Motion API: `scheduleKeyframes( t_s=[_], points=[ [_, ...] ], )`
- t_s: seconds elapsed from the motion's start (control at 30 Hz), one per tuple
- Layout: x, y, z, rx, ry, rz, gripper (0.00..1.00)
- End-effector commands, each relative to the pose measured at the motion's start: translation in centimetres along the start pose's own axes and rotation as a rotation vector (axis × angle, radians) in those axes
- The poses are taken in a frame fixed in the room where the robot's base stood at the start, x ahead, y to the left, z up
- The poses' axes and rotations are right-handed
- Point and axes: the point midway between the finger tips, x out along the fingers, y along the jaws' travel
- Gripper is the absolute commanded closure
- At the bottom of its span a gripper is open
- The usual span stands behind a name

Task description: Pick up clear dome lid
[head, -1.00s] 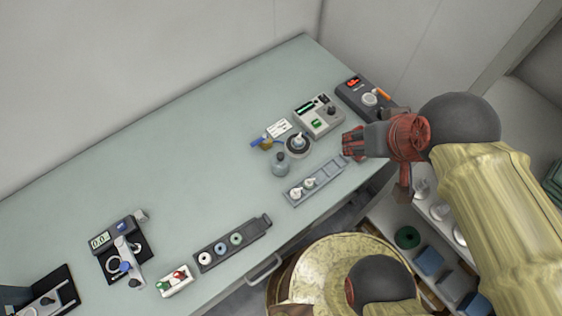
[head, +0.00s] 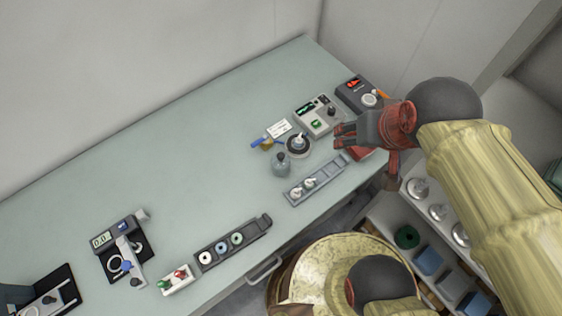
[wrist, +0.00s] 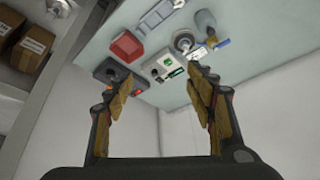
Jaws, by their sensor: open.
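I cannot make out a clear dome lid for certain. Several pale, shiny round pieces with knobs (head: 437,212) stand on the shelf below and right of the table; I cannot tell if one is the lid. A dark round fixture (head: 298,145) with a pale knobbed piece on it is on the table, also in the wrist view (wrist: 183,40). My gripper (head: 341,135) is open and empty, right of the fixture and over the table's right end. In the wrist view, the open fingers (wrist: 160,88) have nothing between them.
A red box (head: 364,153) lies beside my gripper, clearer in the wrist view (wrist: 127,46). A white device (head: 318,117), a black device (head: 362,95), a grey bottle (head: 281,164) and a slotted tray (head: 318,178) stand nearby. The table's middle (head: 170,170) is clear.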

Motion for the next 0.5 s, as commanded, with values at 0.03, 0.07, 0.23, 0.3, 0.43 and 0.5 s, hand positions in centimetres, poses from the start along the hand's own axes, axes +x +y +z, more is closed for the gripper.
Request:
scheduleKeyframes(
  t_s=[0.03,0.07,0.23,0.3,0.43,0.5],
  points=[
    [0.7,-0.7,-0.9,0.033,-0.032,-0.005,0.45],
    [1.3,-1.1,-1.4,0.061,-0.048,-0.007,0.45],
    [5.6,-4.1,-3.7,0.24,-0.145,-0.003,0.45],
    [7.7,-5.5,-4.3,0.313,-0.184,0.007,0.45],
    [11.8,-8.1,-4.5,0.446,-0.254,0.04,0.45],
    [14.1,-9.5,-4.1,0.516,-0.289,0.064,0.45]
  ],
)
